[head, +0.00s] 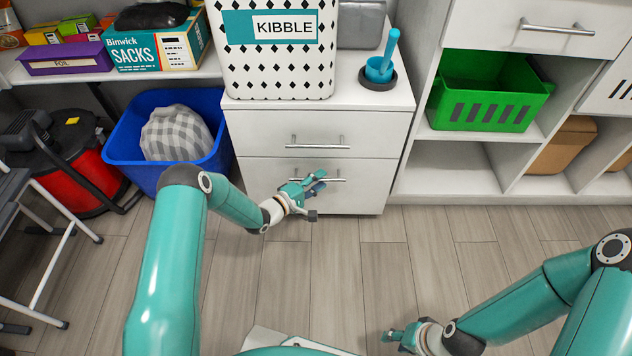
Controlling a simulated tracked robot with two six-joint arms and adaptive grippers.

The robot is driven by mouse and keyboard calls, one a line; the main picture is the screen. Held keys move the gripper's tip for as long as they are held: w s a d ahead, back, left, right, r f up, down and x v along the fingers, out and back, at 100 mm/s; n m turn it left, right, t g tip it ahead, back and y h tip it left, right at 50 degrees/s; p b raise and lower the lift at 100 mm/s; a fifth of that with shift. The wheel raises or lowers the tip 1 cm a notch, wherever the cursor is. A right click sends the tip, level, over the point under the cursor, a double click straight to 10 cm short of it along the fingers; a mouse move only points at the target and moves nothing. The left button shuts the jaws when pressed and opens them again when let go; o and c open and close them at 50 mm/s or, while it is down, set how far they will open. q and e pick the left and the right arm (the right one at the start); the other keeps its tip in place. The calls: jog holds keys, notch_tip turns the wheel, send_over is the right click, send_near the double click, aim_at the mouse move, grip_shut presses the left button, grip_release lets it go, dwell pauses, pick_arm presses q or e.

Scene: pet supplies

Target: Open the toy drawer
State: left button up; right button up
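A white cabinet (240,185) with two drawers stands in the middle of the head view. Its upper drawer (260,130) and lower drawer (365,195) both look closed, each with a metal bar handle. No toy label shows on either drawer.
A kibble bin (280,65) and a blue scoop in a cup (380,68) stand on the cabinet. A blue tub (120,145) is at left, near a red vacuum (75,160). Shelving with a green crate (490,90) and another drawer (480,25) is at right. The front floor is clear.

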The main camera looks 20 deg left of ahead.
pick_arm(q)
jog(key=shift+w+d, duration=0.15)
jog(key=shift+w, duration=0.1)
grip_shut()
jog(key=shift+f, duration=0.1)
